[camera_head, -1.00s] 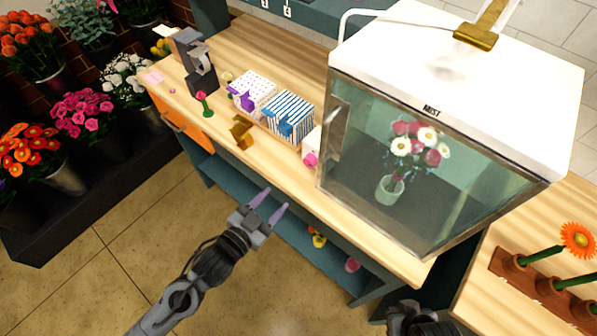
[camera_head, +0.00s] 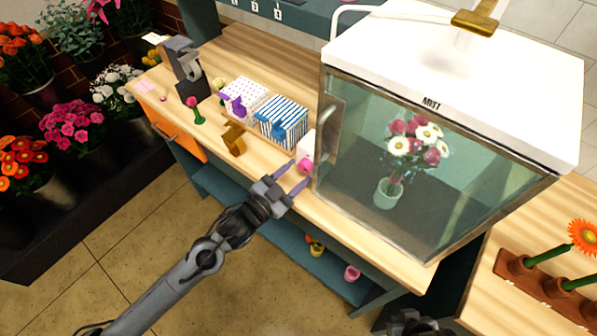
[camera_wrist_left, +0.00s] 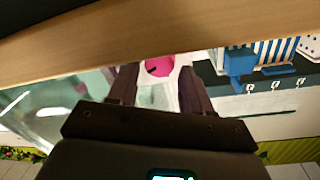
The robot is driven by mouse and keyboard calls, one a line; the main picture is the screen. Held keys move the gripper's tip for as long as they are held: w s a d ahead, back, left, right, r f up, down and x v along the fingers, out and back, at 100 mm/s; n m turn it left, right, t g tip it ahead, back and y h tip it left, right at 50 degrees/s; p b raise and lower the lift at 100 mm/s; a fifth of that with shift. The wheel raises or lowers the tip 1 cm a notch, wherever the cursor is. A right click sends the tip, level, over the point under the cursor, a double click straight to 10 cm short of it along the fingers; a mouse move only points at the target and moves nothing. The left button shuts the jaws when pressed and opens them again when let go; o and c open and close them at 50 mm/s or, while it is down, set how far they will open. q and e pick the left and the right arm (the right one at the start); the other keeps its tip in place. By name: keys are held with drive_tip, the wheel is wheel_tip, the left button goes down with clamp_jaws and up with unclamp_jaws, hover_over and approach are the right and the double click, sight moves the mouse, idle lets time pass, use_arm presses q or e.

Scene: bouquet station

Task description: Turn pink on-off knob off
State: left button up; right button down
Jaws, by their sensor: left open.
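The pink knob (camera_head: 305,164) sits on the front of a small white box (camera_head: 306,146), just left of the glass mist cabinet (camera_head: 430,165). My left gripper (camera_head: 292,179) is open just in front of and below the knob in the head view. In the left wrist view the pink knob (camera_wrist_left: 160,66) shows between the two fingers (camera_wrist_left: 158,85), with a dark mark on its face. I cannot tell whether the fingers touch it. My right gripper (camera_head: 415,322) is only partly seen at the bottom edge, dark and cut off.
A blue-striped box (camera_head: 283,122), a dotted box (camera_head: 243,95), a brown tape holder (camera_head: 233,139) and a pink flower (camera_head: 194,108) stand left on the wooden counter. The cabinet holds a vase of flowers (camera_head: 388,192). A wooden rack (camera_head: 540,290) stands at right.

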use_arm(q)
drive_tip(key=shift+x, duration=0.8)
drive_tip(key=c, duration=0.8)
drive_tip(key=shift+o, duration=0.2)
drive_tip(key=shift+s+r+n+p, duration=0.1)
drive_tip(key=shift+r+n+p, duration=0.05)
drive_tip(key=shift+n+p, duration=1.65)
drive_tip(key=shift+p, duration=0.3)
drive_tip(key=n+p, duration=0.2)
drive_tip(key=shift+n, duration=0.3)
drive_tip(key=shift+n+p, duration=0.3)
drive_tip(key=shift+n, duration=0.1)
drive_tip(key=shift+f, duration=0.2)
